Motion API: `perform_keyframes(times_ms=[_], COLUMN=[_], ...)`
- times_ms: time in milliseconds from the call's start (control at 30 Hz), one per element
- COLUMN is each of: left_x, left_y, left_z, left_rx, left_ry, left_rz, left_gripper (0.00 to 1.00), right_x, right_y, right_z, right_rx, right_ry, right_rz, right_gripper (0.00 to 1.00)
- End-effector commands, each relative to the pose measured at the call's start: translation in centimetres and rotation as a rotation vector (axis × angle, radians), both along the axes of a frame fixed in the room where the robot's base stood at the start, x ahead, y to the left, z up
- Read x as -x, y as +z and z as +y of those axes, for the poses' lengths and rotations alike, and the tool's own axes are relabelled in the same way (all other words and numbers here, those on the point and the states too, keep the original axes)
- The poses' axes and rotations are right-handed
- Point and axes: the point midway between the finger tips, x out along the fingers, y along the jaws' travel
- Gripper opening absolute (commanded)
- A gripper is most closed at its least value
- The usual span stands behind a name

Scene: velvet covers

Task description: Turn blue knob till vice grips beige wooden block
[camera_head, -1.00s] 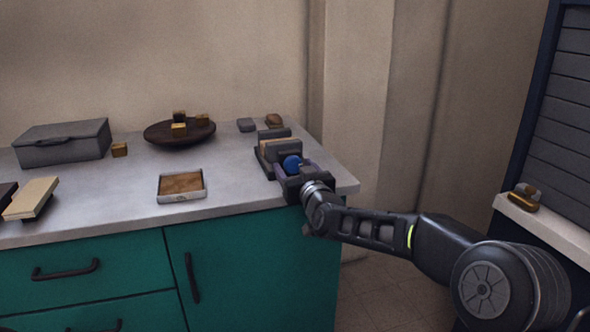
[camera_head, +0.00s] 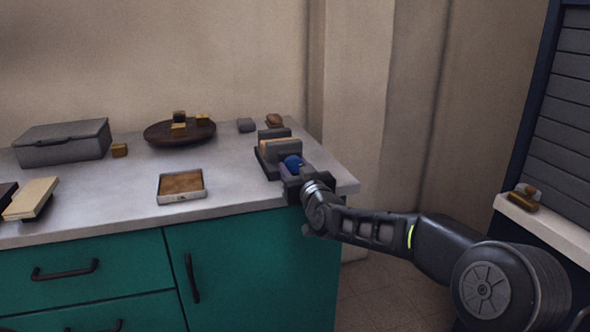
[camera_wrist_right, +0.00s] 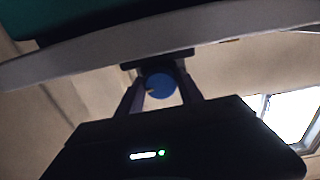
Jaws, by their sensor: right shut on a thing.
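The dark grey vice (camera_head: 267,165) stands near the right end of the counter. The beige wooden block (camera_head: 266,147) sits between its jaws; the head view is too small to tell whether both jaws touch it. The blue knob (camera_head: 292,161) is on the vice's front side. My right gripper (camera_head: 292,172) is at the knob, its fingers shut on it. In the right wrist view the blue knob (camera_wrist_right: 160,85) shows between the two fingers (camera_wrist_right: 160,92). My left gripper is not in view.
On the grey counter (camera_head: 110,198) are a lidded grey box (camera_head: 62,142), a dark round plate with small blocks (camera_head: 160,133), a shallow tray (camera_head: 182,197) and a beige board (camera_head: 31,198). Small items lie behind the vice. The counter's right edge is close to my right gripper.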

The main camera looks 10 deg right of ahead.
Motion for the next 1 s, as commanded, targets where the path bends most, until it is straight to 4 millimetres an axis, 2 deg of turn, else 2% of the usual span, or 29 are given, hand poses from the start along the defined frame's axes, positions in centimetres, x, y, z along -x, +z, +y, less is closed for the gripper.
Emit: perform_keyframes(times_ms=[267,467,1000], left_x=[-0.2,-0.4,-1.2], left_y=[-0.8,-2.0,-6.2], left_z=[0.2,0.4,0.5], left_rx=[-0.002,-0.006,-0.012], left_ry=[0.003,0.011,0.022], left_rz=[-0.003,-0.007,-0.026], left_gripper=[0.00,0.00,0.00], right_x=[0.0,0.0,0.0], right_y=[-0.2,-0.3,-0.3], right_z=[0.0,0.0,0.2], right_rx=[-0.070,-0.185,-0.675], right_ry=[0.000,0.000,0.000], right_rz=[0.003,0.011,0.042], right_gripper=[0.03,0.03,0.03])
